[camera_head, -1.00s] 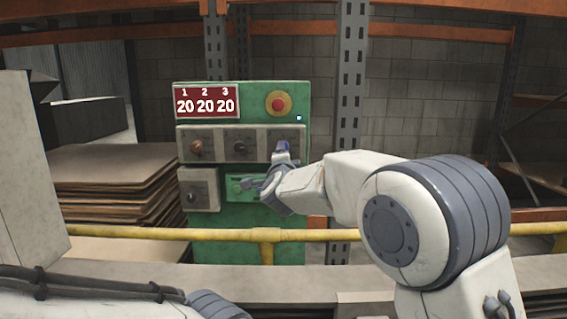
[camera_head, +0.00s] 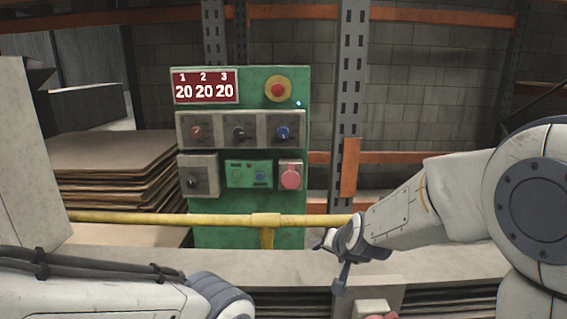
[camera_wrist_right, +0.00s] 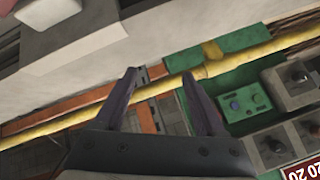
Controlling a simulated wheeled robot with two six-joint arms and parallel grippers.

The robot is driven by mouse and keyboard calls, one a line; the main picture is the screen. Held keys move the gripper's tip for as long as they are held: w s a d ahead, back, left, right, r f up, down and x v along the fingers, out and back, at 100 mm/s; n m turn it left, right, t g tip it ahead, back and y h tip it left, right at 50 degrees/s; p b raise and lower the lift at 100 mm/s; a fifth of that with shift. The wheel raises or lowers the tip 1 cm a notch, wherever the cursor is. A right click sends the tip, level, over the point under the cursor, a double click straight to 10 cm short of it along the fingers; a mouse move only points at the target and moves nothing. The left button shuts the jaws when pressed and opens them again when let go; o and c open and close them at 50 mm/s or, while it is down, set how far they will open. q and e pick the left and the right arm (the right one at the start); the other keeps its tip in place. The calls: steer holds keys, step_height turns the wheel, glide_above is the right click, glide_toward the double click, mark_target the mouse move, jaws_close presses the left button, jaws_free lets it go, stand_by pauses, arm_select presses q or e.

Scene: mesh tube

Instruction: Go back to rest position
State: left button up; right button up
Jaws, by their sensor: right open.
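My right gripper (camera_head: 334,262) is open and empty in the head view, low and to the right of the green control panel (camera_head: 247,121), in front of the yellow rail. Its two dark fingers (camera_wrist_right: 160,84) stand apart in the right wrist view with nothing between them. My left arm lies along the lower left of the head view, and its gripper is not seen. The panel carries a red display reading 20 20 20 (camera_head: 205,88), a red emergency button (camera_head: 278,90), several knobs, and a red round switch (camera_head: 290,178).
A yellow rail (camera_head: 160,219) crosses in front of the panel. A grey ledge (camera_head: 275,268) lies nearer. Stacked brown sheets (camera_head: 110,165) stand at the left. A perforated grey post (camera_head: 350,90) rises right of the panel.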

steer(key=s+d+f+n+g+h, duration=0.1)
steer(key=s+d+f+n+g, duration=0.2)
steer(key=s, duration=0.6)
steer(key=s+d+f+n+g, duration=0.1)
steer(key=s+d+f+g, duration=0.25)
steer(key=s+f, duration=0.4)
steer(key=s+a+r+n+g, duration=0.1)
steer(key=s+a+r+n, duration=0.3)
steer(key=s+a, duration=0.3)
steer(key=s+a+r+n+g, duration=0.1)
steer(key=s+a+r+n, duration=0.25)
steer(key=s+a, duration=0.4)
step_height(320, 180, up, 24)
steer(key=s+d+p, duration=0.1)
steer(key=p, duration=2.2)
steer(key=shift+d+f+y+p, duration=0.2)
steer(key=shift+d+y+p, duration=0.1)
steer(key=shift+d+p, duration=0.1)
steer(key=shift+s, duration=0.1)
